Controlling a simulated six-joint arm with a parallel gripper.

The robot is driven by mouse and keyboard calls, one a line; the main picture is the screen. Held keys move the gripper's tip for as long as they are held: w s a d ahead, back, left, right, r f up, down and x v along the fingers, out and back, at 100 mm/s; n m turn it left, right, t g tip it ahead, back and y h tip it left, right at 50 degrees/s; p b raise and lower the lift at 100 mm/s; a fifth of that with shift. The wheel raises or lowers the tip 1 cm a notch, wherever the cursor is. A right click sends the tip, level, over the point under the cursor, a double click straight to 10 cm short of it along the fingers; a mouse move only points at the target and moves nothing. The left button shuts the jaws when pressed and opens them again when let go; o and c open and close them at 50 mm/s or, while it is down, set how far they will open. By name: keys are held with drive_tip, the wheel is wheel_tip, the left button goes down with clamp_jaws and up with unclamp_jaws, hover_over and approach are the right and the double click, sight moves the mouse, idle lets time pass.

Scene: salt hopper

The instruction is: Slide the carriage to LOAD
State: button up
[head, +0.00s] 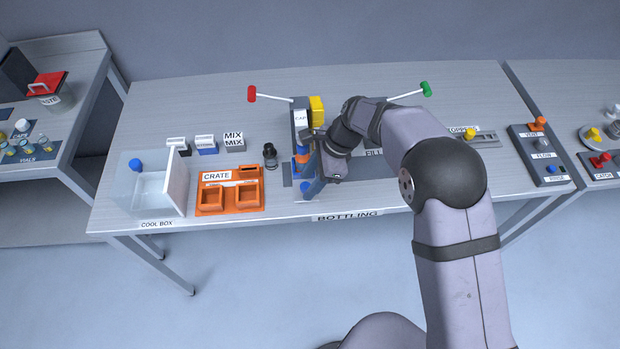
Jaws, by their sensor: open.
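My gripper (316,160) is at the bottling station near the middle of the table, beside the upright with the CAP label (300,118). It is open, with nothing visibly held. Blue and orange parts (300,165) show just left of it and below that upright. I cannot tell whether they touch the gripper. A dark strip with a FILL label (374,153) lies to the right, partly behind my arm. I cannot make out the carriage for certain, and no LOAD mark is readable. My gripper and arm cover part of the station.
A red-knobbed lever (252,93) and a green-knobbed lever (425,89) stick out at the back. A yellow block (317,109) stands by the upright. An orange crate (229,206), a small dark bottle (270,156) and a clear cool box (172,189) stand left. The front right tabletop is mostly clear.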

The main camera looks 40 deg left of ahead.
clamp_jaws()
drive_tip(key=w+d, duration=0.7)
drive_tip(key=w, duration=0.1)
drive_tip(key=shift+d, duration=0.4)
drive_tip(key=shift+r, duration=0.1)
unclamp_jaws()
drive_tip(key=shift+s, duration=0.1)
drive_tip(key=b+v, duration=0.2)
drive_tip(key=v, duration=0.5)
drive_tip(key=shift+r, duration=0.15)
